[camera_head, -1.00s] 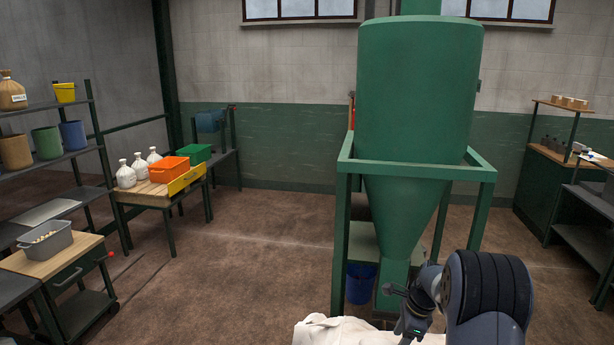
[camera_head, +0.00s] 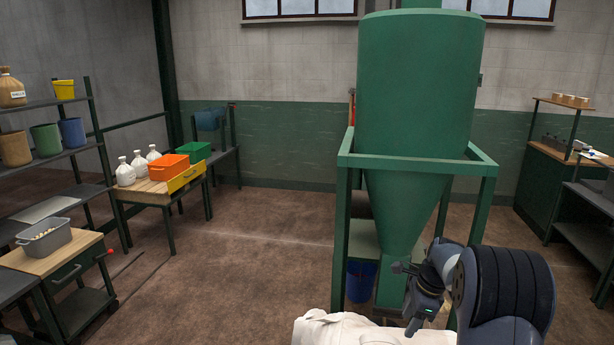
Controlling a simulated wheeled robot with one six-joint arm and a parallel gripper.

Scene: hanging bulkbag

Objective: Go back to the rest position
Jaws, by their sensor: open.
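My gripper (camera_head: 413,298) is at the lower right, on the end of my dark arm, in front of the green hopper's lower part. It is open, and nothing shows between its fingers. A white bulk bag (camera_head: 345,330) shows at the bottom edge, below and left of my gripper. Only its crumpled top is in view. My gripper is apart from the bag's visible top.
The green hopper (camera_head: 415,90) stands on a green frame (camera_head: 341,220) just beyond my arm. A blue bucket (camera_head: 360,282) is beneath it. Shelves and a table (camera_head: 160,197) with bottles and bins line the left. The middle floor is clear.

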